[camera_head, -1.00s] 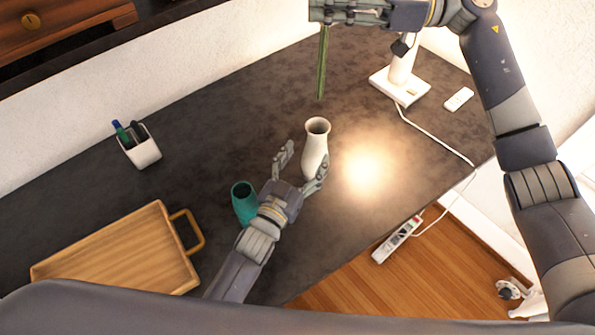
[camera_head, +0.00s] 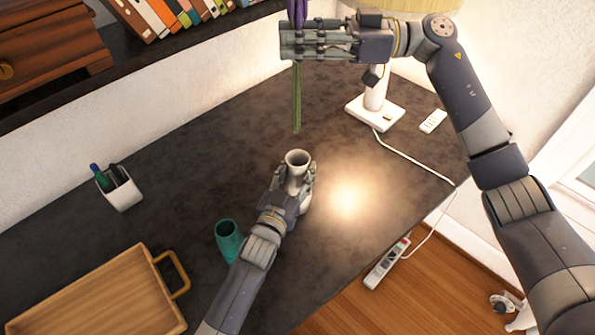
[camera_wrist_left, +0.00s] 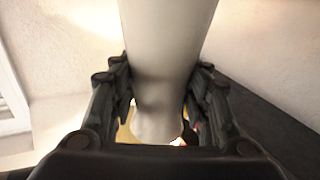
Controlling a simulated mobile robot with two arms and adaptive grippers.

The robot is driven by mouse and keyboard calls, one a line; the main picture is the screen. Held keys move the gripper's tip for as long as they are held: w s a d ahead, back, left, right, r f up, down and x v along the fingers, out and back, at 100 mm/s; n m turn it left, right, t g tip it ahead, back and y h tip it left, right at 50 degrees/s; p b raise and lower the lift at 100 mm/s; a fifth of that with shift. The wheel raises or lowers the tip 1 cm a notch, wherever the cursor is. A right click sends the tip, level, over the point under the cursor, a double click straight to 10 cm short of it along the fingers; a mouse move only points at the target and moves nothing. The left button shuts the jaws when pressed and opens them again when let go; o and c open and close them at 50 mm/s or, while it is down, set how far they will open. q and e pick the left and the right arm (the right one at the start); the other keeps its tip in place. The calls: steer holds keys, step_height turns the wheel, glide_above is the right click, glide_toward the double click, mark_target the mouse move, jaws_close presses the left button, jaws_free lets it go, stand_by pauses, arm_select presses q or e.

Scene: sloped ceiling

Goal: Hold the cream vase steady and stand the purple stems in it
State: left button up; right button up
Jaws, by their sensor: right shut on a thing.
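The cream vase (camera_head: 297,161) stands upright on the dark desk. My left gripper (camera_head: 294,180) has its fingers on either side of the vase. In the left wrist view the vase (camera_wrist_left: 166,50) fills the gap between the fingers (camera_wrist_left: 160,105), close to both; I cannot tell whether they press on it. My right gripper (camera_head: 291,42) is shut on the purple stems (camera_head: 297,100), whose green lower ends hang down above and behind the vase mouth in the picture. Their purple tops are cut off by the upper edge.
A teal cup (camera_head: 228,242) stands left of my left gripper. A wooden tray (camera_head: 105,290) lies front left, a white pen holder (camera_head: 122,192) back left. A lamp base (camera_head: 376,112) and its cable are at the right. Clear desk lies left of the vase.

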mark_target(297, 103)
arm_select(q)
steer(key=c, duration=0.4)
arm_select(e)
steer(key=shift+f, duration=6.5)
steer(key=o, duration=0.9)
steer(key=shift+o, duration=0.2)
steer(key=d, duration=1.2)
steer(key=shift+w, duration=0.35)
